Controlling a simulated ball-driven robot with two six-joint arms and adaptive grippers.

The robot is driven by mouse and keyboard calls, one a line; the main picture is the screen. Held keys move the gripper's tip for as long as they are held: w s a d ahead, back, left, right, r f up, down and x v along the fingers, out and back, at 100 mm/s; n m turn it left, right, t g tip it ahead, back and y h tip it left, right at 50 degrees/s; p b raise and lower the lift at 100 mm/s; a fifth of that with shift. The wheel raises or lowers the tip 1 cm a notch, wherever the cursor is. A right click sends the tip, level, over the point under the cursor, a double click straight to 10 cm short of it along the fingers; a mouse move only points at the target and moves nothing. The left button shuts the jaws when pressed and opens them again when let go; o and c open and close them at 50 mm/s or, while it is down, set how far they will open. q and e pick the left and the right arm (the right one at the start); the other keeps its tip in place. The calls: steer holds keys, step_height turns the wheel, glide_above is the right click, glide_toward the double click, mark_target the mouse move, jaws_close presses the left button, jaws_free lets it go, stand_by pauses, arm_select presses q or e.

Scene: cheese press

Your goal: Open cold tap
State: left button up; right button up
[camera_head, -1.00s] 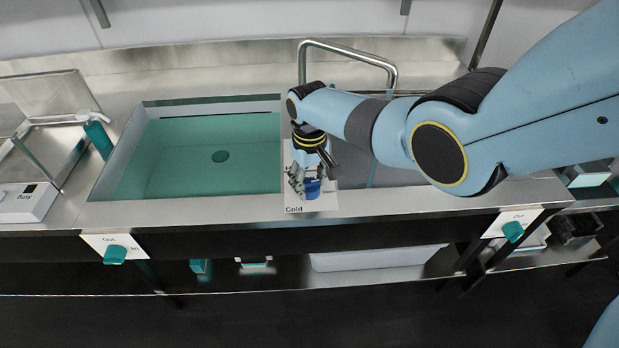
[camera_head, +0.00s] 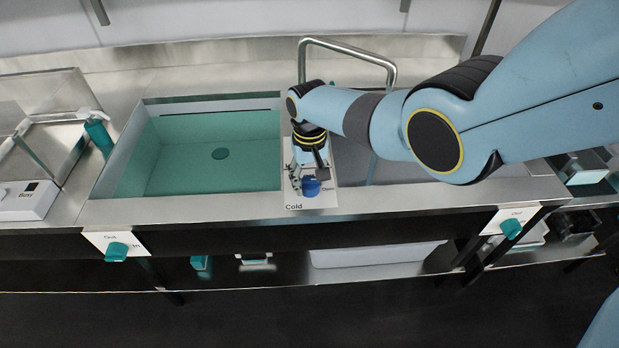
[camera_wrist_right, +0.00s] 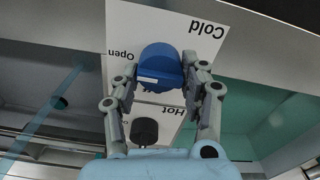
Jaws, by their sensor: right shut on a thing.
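The cold tap is a blue knob (camera_head: 311,188) on a white panel (camera_head: 296,200) marked "Cold" between the two basins. My right gripper (camera_head: 304,180) comes down over it from above. In the right wrist view the blue knob (camera_wrist_right: 160,66) sits between the fingertips of my right gripper (camera_wrist_right: 161,72), which is shut on it. The panel there reads "Cold", "Open" and "Hot". A dark knob (camera_wrist_right: 144,131) is by the "Hot" label. My left gripper is not in view.
A teal-looking basin (camera_head: 180,165) lies left of the panel. A curved metal spout (camera_head: 345,46) rises behind, partly hidden by my right arm. A teal bottle (camera_head: 99,136) stands at left. Teal handles (camera_head: 117,251) (camera_head: 511,228) are on the counter front.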

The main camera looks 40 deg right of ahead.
mark_target(310, 179)
steer(key=o, duration=1.2)
steer(key=shift+r, duration=0.15)
step_height(310, 179, up, 12)
steer(key=shift+f, duration=0.15)
